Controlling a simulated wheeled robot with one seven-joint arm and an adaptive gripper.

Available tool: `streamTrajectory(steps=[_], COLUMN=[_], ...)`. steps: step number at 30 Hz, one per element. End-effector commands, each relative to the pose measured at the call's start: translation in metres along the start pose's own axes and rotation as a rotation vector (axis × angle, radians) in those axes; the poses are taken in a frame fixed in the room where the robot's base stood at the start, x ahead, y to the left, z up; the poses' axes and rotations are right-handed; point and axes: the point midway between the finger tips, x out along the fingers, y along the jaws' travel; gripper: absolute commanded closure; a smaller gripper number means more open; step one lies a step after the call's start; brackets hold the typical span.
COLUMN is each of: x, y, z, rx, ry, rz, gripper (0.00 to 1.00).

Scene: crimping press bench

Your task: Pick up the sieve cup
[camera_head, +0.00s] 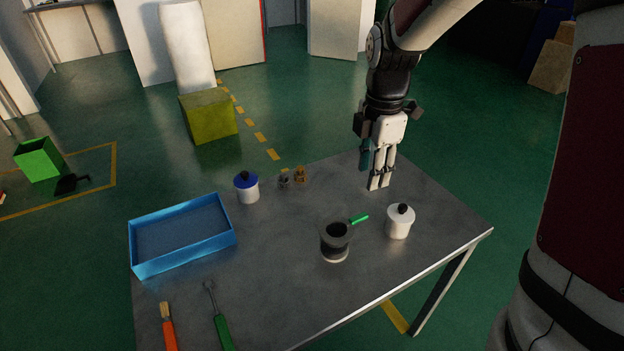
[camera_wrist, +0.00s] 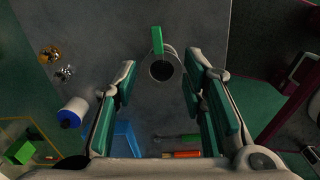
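The sieve cup (camera_head: 335,249) is a dark cup with a pale band near its base and a short green handle (camera_head: 359,219) pointing right and back. It stands upright on the grey metal table. My gripper (camera_head: 378,187) is above the table's back right part, pointing down, behind and to the right of the cup and apart from it. In the wrist view the cup (camera_wrist: 161,70) and its green handle appear between my spread fingers (camera_wrist: 162,98), lying beyond them. The gripper is open and empty.
A white jar with a black knob (camera_head: 399,224) stands close right of the cup. A blue-lidded jar (camera_head: 248,191), small metal parts (camera_head: 284,182) and a blue tray (camera_head: 184,263) are left. A brush (camera_head: 169,327) and green-handled tool (camera_head: 221,328) lie at front left. The table's middle is clear.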

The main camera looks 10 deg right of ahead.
Motion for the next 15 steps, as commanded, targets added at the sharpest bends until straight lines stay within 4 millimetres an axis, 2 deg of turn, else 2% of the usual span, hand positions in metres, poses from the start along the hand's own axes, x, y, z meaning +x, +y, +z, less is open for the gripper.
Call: streamTrajectory(steps=[1, 5, 10, 15], x=[0.013, 0.026, 0.046, 0.08], y=[0.006, 0.013, 0.012, 0.011], z=[0.003, 0.005, 0.005, 0.005], rx=[-0.045, -0.12, -0.136, -0.136], ry=[0.003, 0.007, 0.009, 0.009], rz=[-0.013, -0.027, -0.033, -0.034], gripper=[0.62, 0.62, 0.62, 0.62])
